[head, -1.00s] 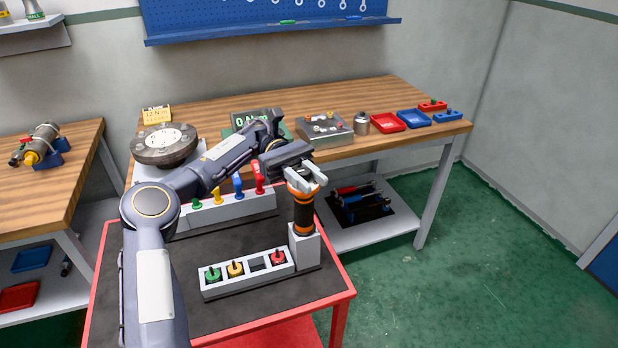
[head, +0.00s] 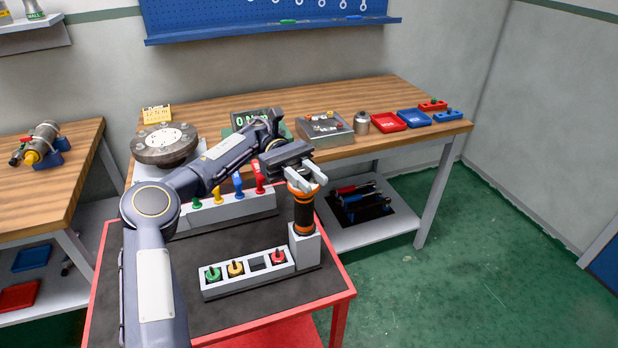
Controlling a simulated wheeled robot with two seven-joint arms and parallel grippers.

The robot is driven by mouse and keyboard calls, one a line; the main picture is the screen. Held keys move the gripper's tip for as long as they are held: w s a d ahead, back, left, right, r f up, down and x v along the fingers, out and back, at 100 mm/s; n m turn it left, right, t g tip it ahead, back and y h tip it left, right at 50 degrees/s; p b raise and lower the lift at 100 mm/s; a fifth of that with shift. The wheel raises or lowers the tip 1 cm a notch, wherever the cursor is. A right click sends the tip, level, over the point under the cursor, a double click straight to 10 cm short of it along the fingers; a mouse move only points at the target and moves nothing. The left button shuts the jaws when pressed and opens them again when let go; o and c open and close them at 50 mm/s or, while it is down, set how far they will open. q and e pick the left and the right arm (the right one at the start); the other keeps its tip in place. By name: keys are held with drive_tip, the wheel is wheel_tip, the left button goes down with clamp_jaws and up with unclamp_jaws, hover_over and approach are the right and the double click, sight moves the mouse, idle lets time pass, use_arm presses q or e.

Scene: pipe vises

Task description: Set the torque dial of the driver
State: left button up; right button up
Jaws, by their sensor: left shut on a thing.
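The driver (head: 303,216) is a black upright tool with orange bands, standing in a grey holder (head: 304,246) at the right side of the red cart. My left gripper (head: 308,181) reaches it from above and is shut on the top of the driver, at the orange ring that looks like its torque dial (head: 301,188). The fingers hide part of the dial, and its marks are too small to read. My right gripper is not in view.
On the cart (head: 180,283), a grey block (head: 248,290) holds green, yellow and red bits. Behind it a rack (head: 224,212) holds coloured-handled tools. The workbench (head: 370,97) carries a round flange (head: 165,144), a yellow sign (head: 157,114), a display (head: 250,117) and trays (head: 388,121).

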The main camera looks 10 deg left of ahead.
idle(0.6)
use_arm(q)
drive_tip(key=o, duration=1)
drive_tip(key=shift+r, duration=0.55)
drive_tip(key=shift+r+p, duration=0.3)
drive_tip(key=shift+r, duration=0.45)
drive_tip(key=s+d+r+b, duration=0.1)
drive_tip(key=s+r+b, duration=0.1)
drive_tip(key=s+r, duration=0.3)
drive_tip(key=s+d+r+b, duration=0.2)
drive_tip(key=s+r, duration=0.3)
drive_tip(key=s, duration=0.3)
drive_tip(key=shift+s+d+r+b, duration=0.2)
drive_tip(key=shift+s+d+b, duration=0.1)
drive_tip(key=shift+b, duration=0.3)
